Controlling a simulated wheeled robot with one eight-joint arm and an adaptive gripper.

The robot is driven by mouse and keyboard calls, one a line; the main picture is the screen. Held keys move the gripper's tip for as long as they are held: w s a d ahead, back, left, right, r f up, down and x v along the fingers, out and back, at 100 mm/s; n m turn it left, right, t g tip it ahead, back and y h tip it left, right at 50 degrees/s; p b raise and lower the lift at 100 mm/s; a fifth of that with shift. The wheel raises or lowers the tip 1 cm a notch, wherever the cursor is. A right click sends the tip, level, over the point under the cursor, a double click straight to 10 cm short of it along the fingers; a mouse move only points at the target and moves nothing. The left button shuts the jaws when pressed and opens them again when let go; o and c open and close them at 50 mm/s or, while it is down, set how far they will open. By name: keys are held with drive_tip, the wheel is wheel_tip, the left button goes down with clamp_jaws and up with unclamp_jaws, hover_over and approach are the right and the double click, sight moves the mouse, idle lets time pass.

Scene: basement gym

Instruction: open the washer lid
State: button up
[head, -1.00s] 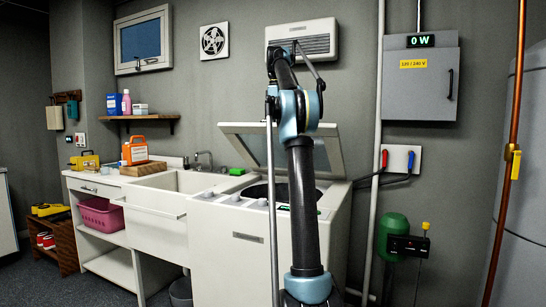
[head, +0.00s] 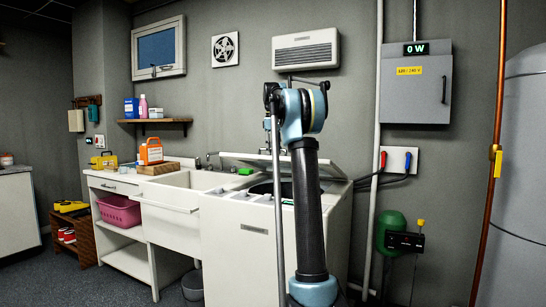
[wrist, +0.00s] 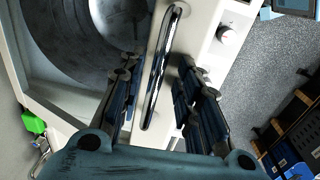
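The white washer (head: 248,250) stands behind my arm in the head view. Its lid (head: 240,158) shows as a low-tilted panel at the back of the top, and the dark drum opening (head: 262,188) shows below it. In the wrist view the round grey drum (wrist: 75,35) lies at upper left. A shiny bar handle (wrist: 162,65) runs between the fingers of my gripper (wrist: 155,90). The fingers are apart, one on each side of the bar, with gaps visible. In the head view my gripper is hidden behind my arm.
A control knob (wrist: 226,34) sits right of the handle in the wrist view. A white sink (head: 165,195) adjoins the washer on the left. A green block (head: 245,171) lies near the washer's back left. A pipe (head: 375,150) and green motor (head: 390,233) stand at right.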

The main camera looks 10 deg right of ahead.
drive_tip(key=shift+s+a+f, duration=0.1)
drive_tip(key=shift+s+f, duration=0.2)
drive_tip(key=shift+f, duration=0.5)
